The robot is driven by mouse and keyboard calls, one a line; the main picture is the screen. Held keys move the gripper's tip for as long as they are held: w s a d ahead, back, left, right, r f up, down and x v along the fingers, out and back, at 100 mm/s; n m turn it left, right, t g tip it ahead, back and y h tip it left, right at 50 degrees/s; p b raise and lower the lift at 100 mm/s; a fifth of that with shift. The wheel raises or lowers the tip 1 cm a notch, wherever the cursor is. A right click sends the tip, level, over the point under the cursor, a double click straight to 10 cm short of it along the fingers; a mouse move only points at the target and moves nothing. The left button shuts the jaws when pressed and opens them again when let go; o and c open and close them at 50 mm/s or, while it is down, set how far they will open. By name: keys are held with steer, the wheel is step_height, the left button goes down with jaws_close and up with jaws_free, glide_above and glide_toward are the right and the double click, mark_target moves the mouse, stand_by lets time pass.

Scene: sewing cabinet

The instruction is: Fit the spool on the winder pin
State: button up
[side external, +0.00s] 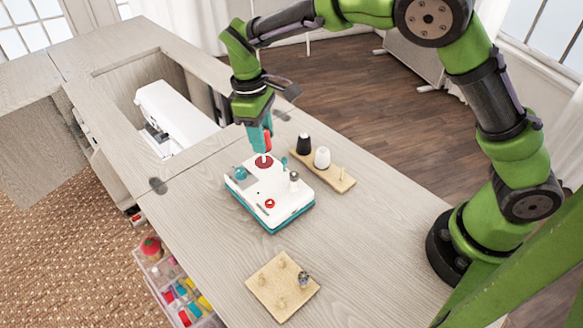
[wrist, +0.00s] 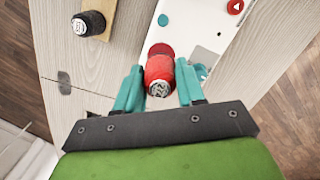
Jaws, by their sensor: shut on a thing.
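My gripper (side external: 262,138) points down over the winder, its teal fingers closed on a red spool (side external: 268,141). In the wrist view the spool (wrist: 158,70) sits between the two fingertips (wrist: 160,82), its round label end facing the camera. The winder (side external: 279,197) has a white top and a teal base. A red disc (side external: 263,162) with a short pale pin lies at its back, directly below the spool. The spool looks a little above the disc; whether it touches the pin I cannot tell. In the wrist view the disc (wrist: 159,48) is partly hidden behind the spool.
A wooden board (side external: 330,174) beside the winder holds a black spool (side external: 304,144), a white spool (side external: 322,157) and an empty peg. Another pegged board (side external: 262,293) lies in front. A sewing machine (side external: 172,112) sits in the recess. The tabletop front right is clear.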

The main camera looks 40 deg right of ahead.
steer(key=shift+f, duration=2.1)
stand_by(3.6)
steer(key=o, duration=1.1)
step_height(320, 180, up, 17)
steer(key=w+a, duration=0.1)
steer(key=shift+w, duration=0.4)
steer(key=shift+f, duration=0.1)
